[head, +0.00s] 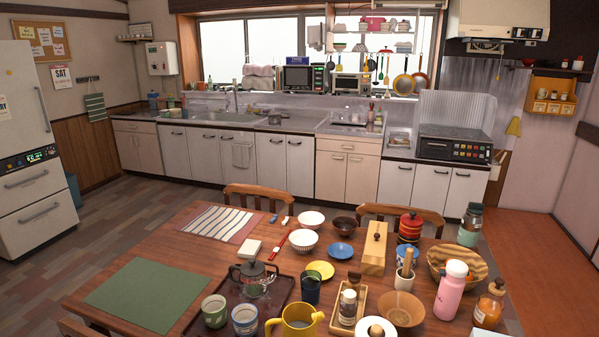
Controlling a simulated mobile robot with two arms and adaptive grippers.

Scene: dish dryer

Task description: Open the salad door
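No door marked as a salad door can be made out. The white fridge (30,150) stands at the left edge with a tall upper door and two lower drawers, all appearing shut. The row of cabinet doors (205,155) under the counter appears shut, with dark handles. A beige cabinet (346,172) in the middle has a drawer above its doors, also shut. A dark countertop appliance (455,145) with buttons stands on the right part of the counter. Neither of my grippers is in view.
A wooden dining table (205,262) fills the foreground, crowded with bowls, cups, a teapot (253,278) and bottles. Chairs (257,196) stand at its far side. Open floor (120,215) lies between the table, fridge and counter.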

